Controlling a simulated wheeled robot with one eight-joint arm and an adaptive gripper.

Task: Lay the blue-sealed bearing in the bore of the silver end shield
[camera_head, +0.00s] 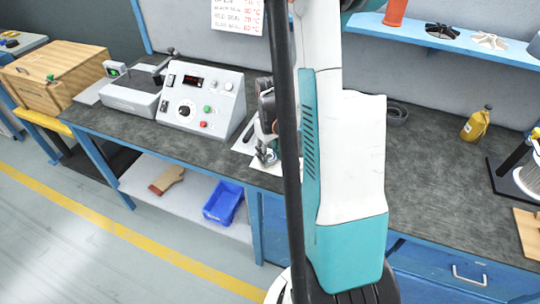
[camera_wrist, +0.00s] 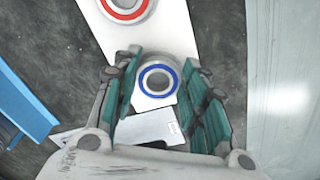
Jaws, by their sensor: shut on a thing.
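The blue-sealed bearing (camera_wrist: 158,80), a silver ring with a blue band around its hole, is between the two teal-padded fingers of my gripper (camera_wrist: 160,82) in the wrist view. My gripper is shut on it, above or at a white sheet (camera_wrist: 165,38); I cannot tell if the bearing is clear of the sheet. In the head view my gripper (camera_head: 265,155) is low over the bench, partly hidden by my arm. I cannot make out the silver end shield for sure in either view.
A red-sealed ring (camera_wrist: 126,6) lies on the white sheet, cut off by the wrist view's top edge. A grey control box (camera_head: 202,98) stands left of my gripper. A grey round part (camera_head: 397,114) and a yellow bottle (camera_head: 477,124) are on the right, with clear bench between.

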